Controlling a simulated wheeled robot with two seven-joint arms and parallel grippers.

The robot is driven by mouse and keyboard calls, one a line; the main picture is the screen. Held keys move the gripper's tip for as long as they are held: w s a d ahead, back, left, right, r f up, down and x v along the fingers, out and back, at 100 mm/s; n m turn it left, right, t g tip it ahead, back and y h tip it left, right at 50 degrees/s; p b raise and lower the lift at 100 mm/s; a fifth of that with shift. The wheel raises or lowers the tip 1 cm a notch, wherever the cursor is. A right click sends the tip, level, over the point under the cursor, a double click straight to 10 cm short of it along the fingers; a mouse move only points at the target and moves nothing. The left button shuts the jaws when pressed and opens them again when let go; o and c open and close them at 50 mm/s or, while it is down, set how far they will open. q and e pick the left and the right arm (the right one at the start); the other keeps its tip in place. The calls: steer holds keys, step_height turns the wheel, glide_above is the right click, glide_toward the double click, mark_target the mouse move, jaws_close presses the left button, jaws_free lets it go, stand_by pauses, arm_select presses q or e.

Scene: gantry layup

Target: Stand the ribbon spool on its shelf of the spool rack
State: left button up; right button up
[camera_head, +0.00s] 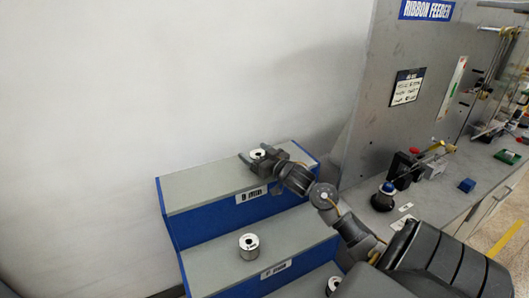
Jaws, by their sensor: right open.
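The spool rack (205,188) is a stepped blue stand with grey shelf tops, left of centre. A small spool (257,153) with a pale top and dark centre stands upright on the top shelf. My right gripper (254,156) is open, with its fingers on either side of this spool; whether they touch it cannot be told. A second spool (249,247), silvery with a dark centre, stands upright on the middle shelf. A third spool (333,285) shows at the bottom edge on the lower step, partly hidden by my right arm. My left gripper is out of view.
Shelf labels (251,196) ending in "min" are on the front edges. The top shelf's left part is clear.

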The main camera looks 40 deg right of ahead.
steer(key=s+b, duration=0.1)
steer(key=s, duration=1)
steer(key=shift+s+a+b, duration=0.25)
steer(key=shift+s+b, duration=0.1)
steer(key=shift+s, duration=0.05)
steer(key=shift+a+f, duration=0.1)
